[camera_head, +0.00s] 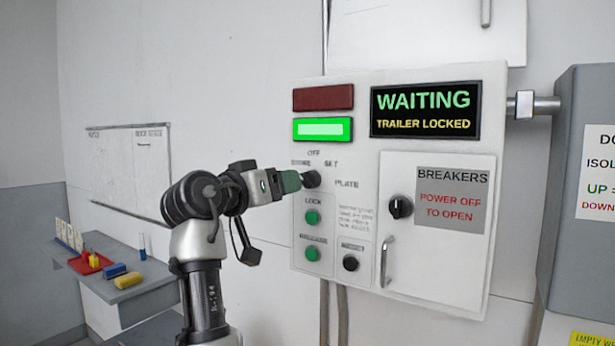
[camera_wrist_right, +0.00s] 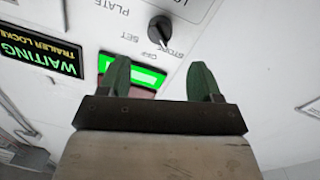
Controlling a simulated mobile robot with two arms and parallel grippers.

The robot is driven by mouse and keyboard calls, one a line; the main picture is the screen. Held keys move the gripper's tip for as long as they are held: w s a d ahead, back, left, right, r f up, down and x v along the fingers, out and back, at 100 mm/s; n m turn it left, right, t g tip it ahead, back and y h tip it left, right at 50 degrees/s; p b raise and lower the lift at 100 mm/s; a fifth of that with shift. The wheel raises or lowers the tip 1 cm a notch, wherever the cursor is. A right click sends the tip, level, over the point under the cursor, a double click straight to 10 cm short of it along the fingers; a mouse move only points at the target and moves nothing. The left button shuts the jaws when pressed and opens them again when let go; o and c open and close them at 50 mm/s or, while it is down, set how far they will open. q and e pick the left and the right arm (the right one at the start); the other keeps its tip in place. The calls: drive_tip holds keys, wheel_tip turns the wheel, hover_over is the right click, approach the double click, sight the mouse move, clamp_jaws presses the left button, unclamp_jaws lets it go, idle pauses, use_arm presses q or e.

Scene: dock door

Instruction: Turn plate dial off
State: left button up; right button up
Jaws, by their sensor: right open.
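The plate dial (camera_head: 311,179) is a small black knob on the white control panel (camera_head: 365,140), under the labels STORE, OFF and SET. In the right wrist view the picture is turned over, and the dial (camera_wrist_right: 160,28) sits beyond the fingertips, with OFF and STORE printed beside it. My right gripper (camera_head: 291,182) is at the dial's left in the head view. Its green fingers (camera_wrist_right: 160,70) are open with an empty gap, and the dial is ahead of them, not between them. My left gripper is not in view.
The sign (camera_head: 425,108) reads WAITING, TRAILER LOCKED. A green lamp (camera_head: 323,129) is lit below a dark red one (camera_head: 323,97). Buttons (camera_head: 312,217) and a breaker door (camera_head: 436,235) with a knob lie nearby. A shelf (camera_head: 140,283) with small objects stands left.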

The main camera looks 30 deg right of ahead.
sight(303, 180)
drive_tip(key=p+x, duration=0.1)
drive_tip(key=x, duration=0.2)
drive_tip(key=shift+d+r, duration=0.2)
drive_tip(key=p+x, duration=0.1)
drive_tip(key=x, duration=0.3)
drive_tip(key=shift+f, duration=0.15)
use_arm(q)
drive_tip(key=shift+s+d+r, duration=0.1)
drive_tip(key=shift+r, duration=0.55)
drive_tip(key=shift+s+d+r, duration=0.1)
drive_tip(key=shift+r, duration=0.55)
use_arm(e)
drive_tip(key=shift+w+d, duration=0.15)
drive_tip(key=shift+d, duration=0.15)
drive_tip(key=shift+f, duration=0.1)
drive_tip(key=c, duration=0.9)
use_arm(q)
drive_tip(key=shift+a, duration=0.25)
